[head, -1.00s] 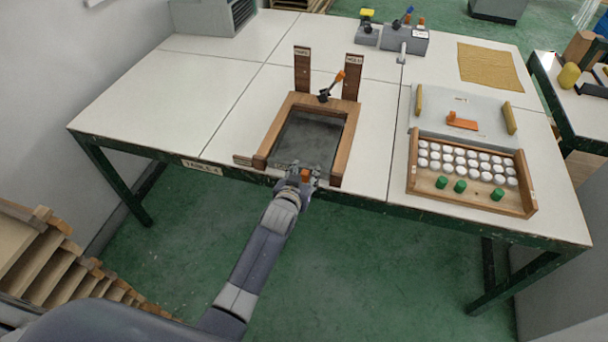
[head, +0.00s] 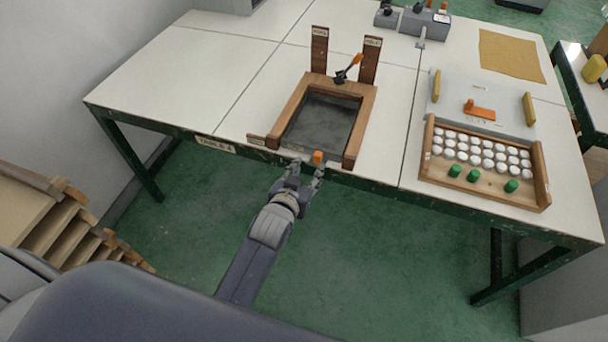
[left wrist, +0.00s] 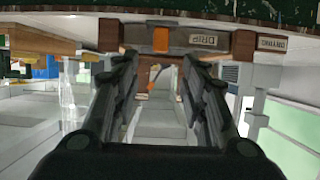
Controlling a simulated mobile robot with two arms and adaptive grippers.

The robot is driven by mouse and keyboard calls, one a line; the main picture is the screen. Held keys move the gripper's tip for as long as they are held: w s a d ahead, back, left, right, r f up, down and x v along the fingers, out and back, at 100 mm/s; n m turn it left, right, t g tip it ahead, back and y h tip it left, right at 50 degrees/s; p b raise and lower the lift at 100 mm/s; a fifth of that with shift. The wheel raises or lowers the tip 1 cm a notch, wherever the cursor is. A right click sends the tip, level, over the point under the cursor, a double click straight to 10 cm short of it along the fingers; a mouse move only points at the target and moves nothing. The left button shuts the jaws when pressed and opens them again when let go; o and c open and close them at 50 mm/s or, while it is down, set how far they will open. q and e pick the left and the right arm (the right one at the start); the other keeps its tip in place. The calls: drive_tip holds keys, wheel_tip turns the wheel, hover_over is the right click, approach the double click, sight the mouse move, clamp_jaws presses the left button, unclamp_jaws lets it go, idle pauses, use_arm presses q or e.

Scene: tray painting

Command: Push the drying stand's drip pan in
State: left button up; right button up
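The drying stand (head: 292,104) is a wooden frame with two labelled uprights at the back of its place on the table. Its dark drip pan (head: 320,122) lies between the side rails. The pan's orange knob (head: 318,157) is at the front edge, and it also shows in the left wrist view (left wrist: 161,40) beside a "DRIP" label. My left gripper (head: 306,168) is just in front of the pan's front. Its fingers (left wrist: 158,62) are apart with nothing between them, below the knob in the wrist picture. Whether it touches the pan is unclear. My right gripper is not in view.
A wooden tray (head: 541,178) with several white balls and green pegs stands to the right, before a grey board (head: 450,101). An orange-handled lever (head: 349,68) stands at the stand's back. The table's front edge (head: 400,190) runs near my left arm. The left tabletop is clear.

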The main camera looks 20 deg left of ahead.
use_arm(q)
drive_tip(key=shift+v, duration=0.9)
drive_tip(key=s+f+m+g, duration=0.1)
drive_tip(key=s+f+g, duration=0.1)
drive_tip(key=s+f, duration=0.6)
drive_tip(key=s+f+g, duration=0.2)
drive_tip(key=s+f, duration=0.1)
drive_tip(key=f, duration=1)
drive_tip(key=s+f+m+g, duration=0.1)
drive_tip(key=s+f+g, duration=0.2)
drive_tip(key=s+f, duration=0.5)
drive_tip(key=s+a+f+g, duration=0.2)
drive_tip(key=s+a+f, duration=0.2)
drive_tip(key=s+f, duration=0.4)
drive_tip(key=s+a+f+g, duration=0.3)
drive_tip(key=s+f, duration=0.5)
drive_tip(key=s, duration=0.9)
drive_tip(key=shift+s+a+f+g, duration=0.25)
drive_tip(key=shift+a+g, duration=0.05)
drive_tip(key=shift+a, duration=0.45)
